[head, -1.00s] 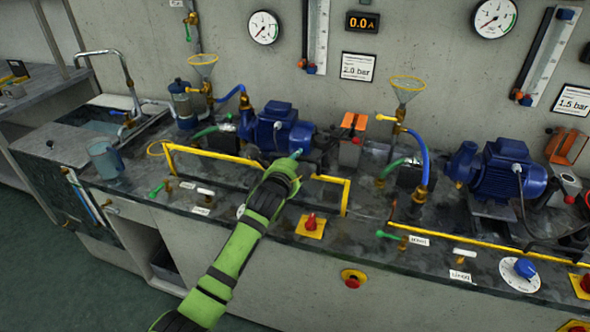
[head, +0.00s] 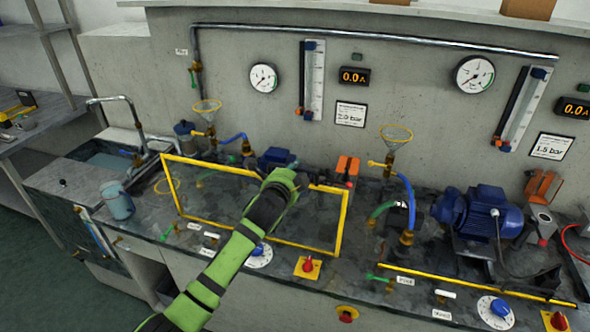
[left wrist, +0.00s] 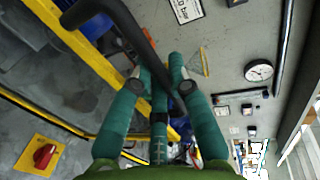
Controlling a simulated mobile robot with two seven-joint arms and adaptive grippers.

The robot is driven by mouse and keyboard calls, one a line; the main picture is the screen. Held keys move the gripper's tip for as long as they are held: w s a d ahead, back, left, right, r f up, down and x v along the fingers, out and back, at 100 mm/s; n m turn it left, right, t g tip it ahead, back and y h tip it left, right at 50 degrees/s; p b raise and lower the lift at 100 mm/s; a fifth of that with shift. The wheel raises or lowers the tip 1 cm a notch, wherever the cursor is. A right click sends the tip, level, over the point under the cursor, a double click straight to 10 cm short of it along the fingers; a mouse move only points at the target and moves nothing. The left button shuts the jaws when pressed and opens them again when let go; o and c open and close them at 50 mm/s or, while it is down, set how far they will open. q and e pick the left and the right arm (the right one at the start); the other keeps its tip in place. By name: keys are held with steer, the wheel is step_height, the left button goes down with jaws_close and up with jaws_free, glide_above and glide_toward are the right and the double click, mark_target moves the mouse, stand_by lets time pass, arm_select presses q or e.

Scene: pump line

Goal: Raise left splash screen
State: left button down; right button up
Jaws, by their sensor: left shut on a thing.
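The left splash screen (head: 338,222) is a clear panel in a yellow frame, standing up from the bench in front of the left pump (head: 275,158). My left gripper (head: 287,174) is at the upper edge of this frame, right of its middle, and covers part of it. In the left wrist view, the teal fingers of my left gripper (left wrist: 160,75) are close together beside the yellow frame bar (left wrist: 88,55), and a dark curved bar crosses in front of them. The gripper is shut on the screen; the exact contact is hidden. My right gripper is not in view.
A second yellow frame bar (head: 470,282) lies low before the right pump (head: 480,212). Funnels, blue hoses and a red knob (head: 308,265) stand close around. A jug (head: 117,200) is at the left. The wall behind carries gauges.

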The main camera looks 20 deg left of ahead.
arm_select(q)
steer(key=shift+w+r, duration=0.1)
steer(key=shift+r, duration=0.35)
steer(key=c, duration=1.1)
jaws_free()
steer(key=shift+c, duration=0.2)
steer(key=shift+f, duration=0.15)
steer(key=v, duration=1.2)
steer(key=shift+f, duration=0.1)
